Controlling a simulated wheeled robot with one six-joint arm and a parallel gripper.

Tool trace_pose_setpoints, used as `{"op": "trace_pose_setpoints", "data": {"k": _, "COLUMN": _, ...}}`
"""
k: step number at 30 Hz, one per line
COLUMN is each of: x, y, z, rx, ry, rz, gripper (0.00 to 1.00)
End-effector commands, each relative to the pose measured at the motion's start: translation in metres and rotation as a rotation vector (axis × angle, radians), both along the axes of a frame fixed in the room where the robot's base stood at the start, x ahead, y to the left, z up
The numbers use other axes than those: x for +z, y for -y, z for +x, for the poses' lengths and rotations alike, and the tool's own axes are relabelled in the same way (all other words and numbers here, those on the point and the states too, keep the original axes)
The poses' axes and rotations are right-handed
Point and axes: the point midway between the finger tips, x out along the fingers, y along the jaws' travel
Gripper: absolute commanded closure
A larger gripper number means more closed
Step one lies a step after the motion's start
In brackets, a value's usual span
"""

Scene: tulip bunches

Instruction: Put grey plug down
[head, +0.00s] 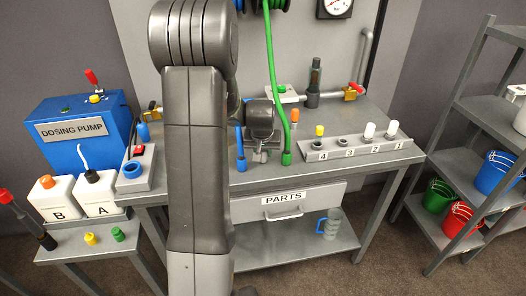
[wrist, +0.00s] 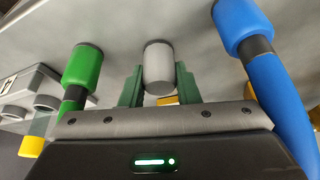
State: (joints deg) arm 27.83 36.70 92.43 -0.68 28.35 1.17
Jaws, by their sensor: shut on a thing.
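My gripper (wrist: 158,88) has its two green fingers shut on the grey plug (wrist: 158,65), a short light grey cylinder, in the wrist view. The plug's far end is at or close to the grey bench surface; I cannot tell whether it touches. In the head view my gripper (head: 261,152) is low over the front of the bench top (head: 350,115), between the blue and green hose ends. The plug itself cannot be made out there.
The green hose end (head: 286,158) and blue hose end (head: 241,163) stand close on either side. To the right is a numbered rack (head: 360,148) with white plugs in places 1 and 2. An orange-topped piece (head: 295,116) stands behind. My arm hides the bench's left middle.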

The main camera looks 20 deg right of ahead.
Motion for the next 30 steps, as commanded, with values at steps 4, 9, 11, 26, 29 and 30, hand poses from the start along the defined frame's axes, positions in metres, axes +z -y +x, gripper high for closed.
{"op": "trace_pose_setpoints", "data": {"k": 4, "x": -0.003, "y": 0.000, "z": 0.000, "rx": 0.000, "ry": 0.000, "rz": 0.000, "gripper": 0.64}}
{"op": "trace_pose_setpoints", "data": {"k": 9, "x": -0.003, "y": 0.000, "z": 0.000, "rx": 0.000, "ry": 0.000, "rz": 0.000, "gripper": 0.50}}
{"op": "trace_pose_setpoints", "data": {"k": 11, "x": -0.003, "y": 0.000, "z": 0.000, "rx": 0.000, "ry": 0.000, "rz": 0.000, "gripper": 0.50}}
{"op": "trace_pose_setpoints", "data": {"k": 26, "x": 0.040, "y": -0.007, "z": -0.013, "rx": 0.000, "ry": 0.004, "rz": -0.002, "gripper": 0.50}}
{"op": "trace_pose_setpoints", "data": {"k": 29, "x": 0.058, "y": -0.011, "z": -0.020, "rx": 0.000, "ry": 0.004, "rz": -0.002, "gripper": 0.50}}
{"op": "trace_pose_setpoints", "data": {"k": 30, "x": 0.066, "y": -0.012, "z": -0.023, "rx": 0.000, "ry": 0.004, "rz": -0.002, "gripper": 0.50}}
